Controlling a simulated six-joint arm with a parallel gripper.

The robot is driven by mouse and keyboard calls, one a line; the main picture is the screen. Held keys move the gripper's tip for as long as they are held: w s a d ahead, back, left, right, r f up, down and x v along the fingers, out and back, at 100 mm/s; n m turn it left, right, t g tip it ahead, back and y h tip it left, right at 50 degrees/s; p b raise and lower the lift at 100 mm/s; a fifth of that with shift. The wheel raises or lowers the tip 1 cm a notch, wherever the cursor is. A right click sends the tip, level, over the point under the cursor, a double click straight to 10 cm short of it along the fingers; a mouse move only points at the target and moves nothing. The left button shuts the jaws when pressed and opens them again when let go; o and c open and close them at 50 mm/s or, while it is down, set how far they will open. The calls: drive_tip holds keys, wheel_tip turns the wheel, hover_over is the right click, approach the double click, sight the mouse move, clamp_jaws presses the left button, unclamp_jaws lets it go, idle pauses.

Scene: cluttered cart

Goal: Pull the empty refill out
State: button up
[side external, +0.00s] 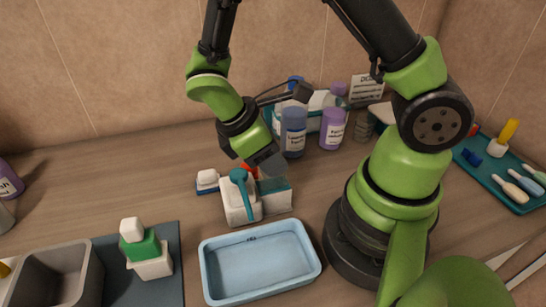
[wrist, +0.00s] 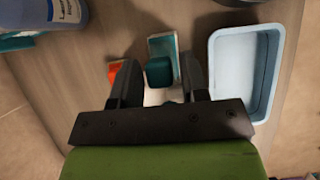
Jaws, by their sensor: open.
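A white dispenser (side external: 238,208) with a teal lever (side external: 241,180) on top stands on the cart behind the blue tray. A teal and white box (side external: 275,194) stands against its right side. I cannot tell which part is the refill. My gripper (side external: 264,160) is above these, pointing down, and hides part of their tops. In the wrist view my gripper (wrist: 158,64) is open, its two dark fingers on either side of a teal block (wrist: 160,72). No contact with it shows clearly. The lower part of the dispenser is hidden behind the gripper body there.
An empty light-blue tray (side external: 260,262) lies in front. A red-orange piece (wrist: 115,72) is left of the fingers. A small blue and white item (side external: 207,181) stands left of the dispenser. Bottles (side external: 293,132) stand behind.

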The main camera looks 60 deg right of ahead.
drive_tip(key=shift+c, duration=0.2)
drive_tip(key=c, duration=0.5)
drive_tip(key=shift+r, duration=4.5)
